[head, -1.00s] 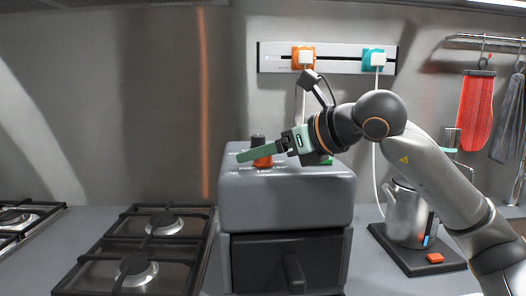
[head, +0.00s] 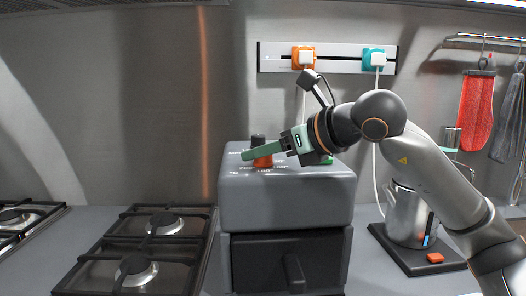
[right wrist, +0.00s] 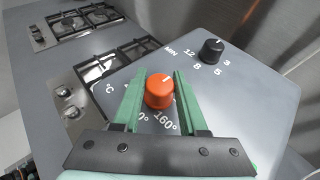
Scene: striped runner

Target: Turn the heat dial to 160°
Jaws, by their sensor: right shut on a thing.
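The orange heat dial (head: 263,162) sits on top of the grey oven (head: 285,200), and in the right wrist view it (right wrist: 159,91) has a white mark near its far edge. My right gripper (head: 246,154) has its two green fingers on either side of the dial, shut on it; they show in the right wrist view (right wrist: 158,76) too. The printed "160°" (right wrist: 165,120) is on the near side of the dial. Another number beside it is partly covered by the left finger. My left gripper is not in view.
A black minutes dial (right wrist: 212,50) stands behind the orange one. A green part (head: 327,161) on the oven top is mostly hidden by my gripper. Gas hobs (head: 140,250) lie to the left, and a steel pot (head: 408,215) stands on a dark base to the right.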

